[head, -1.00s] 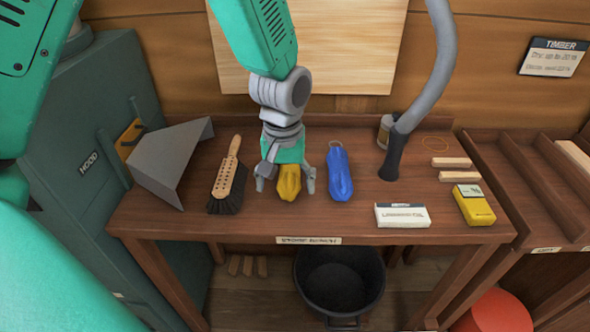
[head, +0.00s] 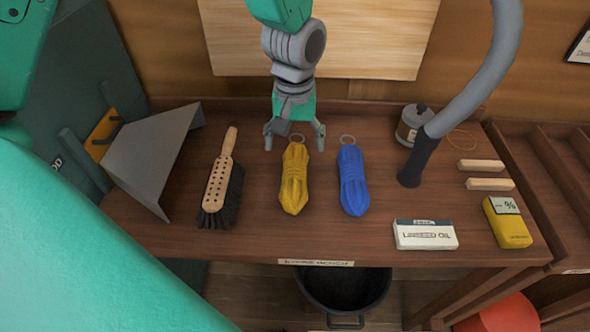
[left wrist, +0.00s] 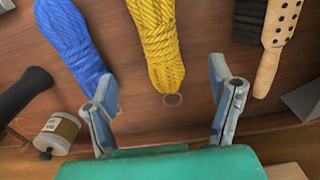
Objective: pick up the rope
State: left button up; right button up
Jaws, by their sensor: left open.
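Two rope hanks lie on the brown bench. The yellow rope (head: 294,180) is left of the blue rope (head: 352,182); each has a small ring at its far end. My left gripper (head: 294,142) is open and empty, just behind the yellow rope, with its fingers to either side of the ring end. In the left wrist view the yellow rope (left wrist: 158,40) lies ahead, between the lines of the two spread fingers (left wrist: 162,80). The blue rope (left wrist: 72,40) is close to the left finger in that view. My right gripper is not in view.
A brush (head: 221,185) and a grey metal sheet (head: 150,155) are left of the ropes. A black bucket (head: 345,295) stands below.

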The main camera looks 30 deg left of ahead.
aim_at(295, 166)
pick_arm(q)
notch_tip(295, 166, down, 5)
jog(key=shift+w+d+r, duration=0.1)
jog(key=shift+w+r, duration=0.05)
jog(key=shift+r, duration=0.05)
notch_tip(295, 166, down, 4)
jog(key=shift+f, duration=0.6)
jog(key=shift+r, duration=0.1)
jog(key=c, duration=1.4)
notch_tip(295, 166, up, 10)
jog(key=shift+c, duration=0.2)
